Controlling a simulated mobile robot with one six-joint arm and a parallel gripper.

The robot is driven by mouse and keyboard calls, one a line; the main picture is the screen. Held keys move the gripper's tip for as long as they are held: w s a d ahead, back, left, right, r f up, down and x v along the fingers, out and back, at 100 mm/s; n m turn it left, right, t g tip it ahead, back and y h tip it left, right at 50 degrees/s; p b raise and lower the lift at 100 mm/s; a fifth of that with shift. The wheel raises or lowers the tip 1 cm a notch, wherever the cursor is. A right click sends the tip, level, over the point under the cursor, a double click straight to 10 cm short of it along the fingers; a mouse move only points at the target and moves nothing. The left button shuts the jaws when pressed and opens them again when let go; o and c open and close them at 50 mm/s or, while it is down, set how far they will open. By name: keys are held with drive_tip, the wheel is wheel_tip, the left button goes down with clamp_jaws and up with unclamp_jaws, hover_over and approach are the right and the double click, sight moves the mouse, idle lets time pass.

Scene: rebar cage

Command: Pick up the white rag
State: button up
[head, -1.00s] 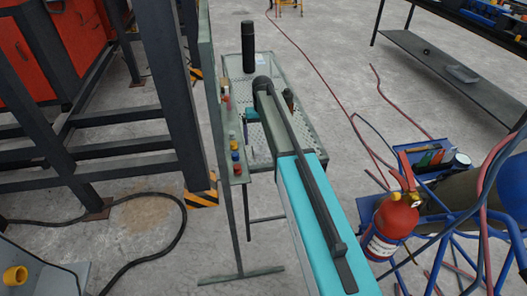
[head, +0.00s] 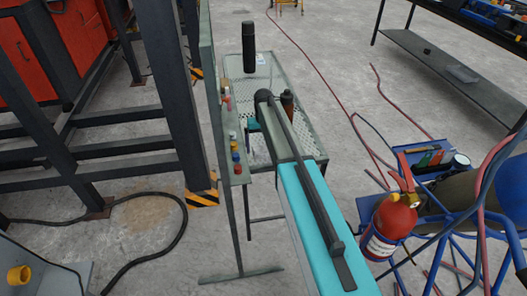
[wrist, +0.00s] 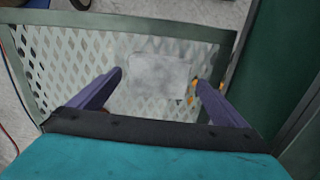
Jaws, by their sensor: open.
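The white rag (wrist: 158,76) is a pale, roughly square patch lying flat on the perforated metal tabletop in the wrist view. My gripper (wrist: 158,82) is open, with its two purple-grey fingers spread to the left and right of the rag. No cloth is held between them. The height of the fingers above the rag is hard to judge. In the head view my arm covers part of the table (head: 284,72), and I cannot make out the rag clearly there.
A tall black flask (head: 249,47) stands at the table's far end, and a brown bottle (head: 288,104) stands right of my arm. Colourful small items line a narrow shelf (head: 236,166) at left. Small orange items (wrist: 192,98) sit by the right finger. A fire extinguisher (head: 392,228) stands right.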

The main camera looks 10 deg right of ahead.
sight(263, 149)
drive_tip(key=shift+f, duration=0.55)
drive_tip(key=c, duration=1.1)
drive_tip(key=shift+c, duration=0.2)
drive_tip(key=shift+r, duration=0.2)
wheel_tip(263, 149, up, 10)
drive_tip(key=b, duration=0.1)
drive_tip(key=shift+f, duration=0.15)
